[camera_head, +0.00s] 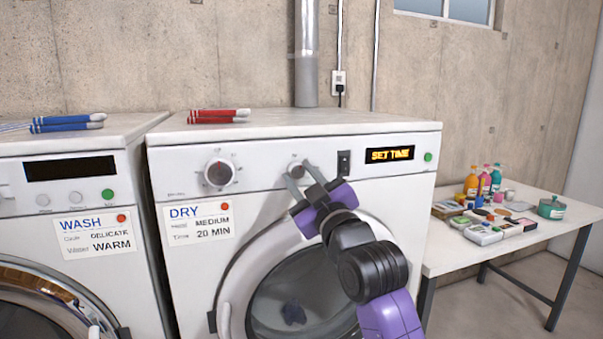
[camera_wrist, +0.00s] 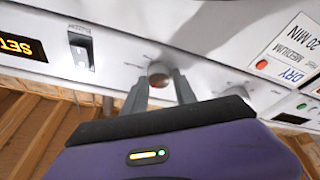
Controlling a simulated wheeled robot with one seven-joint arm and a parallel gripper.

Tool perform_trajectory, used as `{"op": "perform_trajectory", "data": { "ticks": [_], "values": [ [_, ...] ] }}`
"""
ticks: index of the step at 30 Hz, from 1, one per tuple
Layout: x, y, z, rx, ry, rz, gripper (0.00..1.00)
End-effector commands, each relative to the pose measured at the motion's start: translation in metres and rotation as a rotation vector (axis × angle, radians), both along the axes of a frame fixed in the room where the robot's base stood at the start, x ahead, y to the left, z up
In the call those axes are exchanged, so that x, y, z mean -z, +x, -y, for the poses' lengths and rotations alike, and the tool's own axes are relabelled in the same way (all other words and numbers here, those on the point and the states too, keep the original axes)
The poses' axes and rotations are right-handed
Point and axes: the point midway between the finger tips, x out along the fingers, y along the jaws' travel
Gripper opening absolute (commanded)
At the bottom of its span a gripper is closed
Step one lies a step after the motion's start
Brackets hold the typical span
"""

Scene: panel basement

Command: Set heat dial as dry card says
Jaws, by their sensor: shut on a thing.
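The DRY card (camera_head: 199,222) on the dryer front reads "MEDIUM" on its upper line and "20 MIN" below; it also shows inverted in the wrist view (camera_wrist: 292,55). A large round dial (camera_head: 219,172) with a pale pointer sits above the card. A smaller dial (camera_head: 297,169) sits to its right. My gripper (camera_head: 294,174) has its fingers around the small dial, shut on it. In the wrist view the small dial (camera_wrist: 158,72) shows between the fingertips. Which dial is for heat cannot be read. The dryer display (camera_head: 390,154) reads "SET TIME".
A dark switch (camera_head: 344,163) and a green button (camera_head: 428,157) are right of the small dial. A cluttered side table (camera_head: 439,259) stands right.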

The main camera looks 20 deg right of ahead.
Motion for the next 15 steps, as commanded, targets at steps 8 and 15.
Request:
{"op": "perform_trajectory", "data": {
  "ticks": [8,15],
  "values": [
    [-0.0003,0.0002,-0.0039,-0.002,0.262,-0.003,0.0],
    [0.0013,0.0003,-0.0052,-0.002,0.489,-0.003,0.0]
  ]
}}
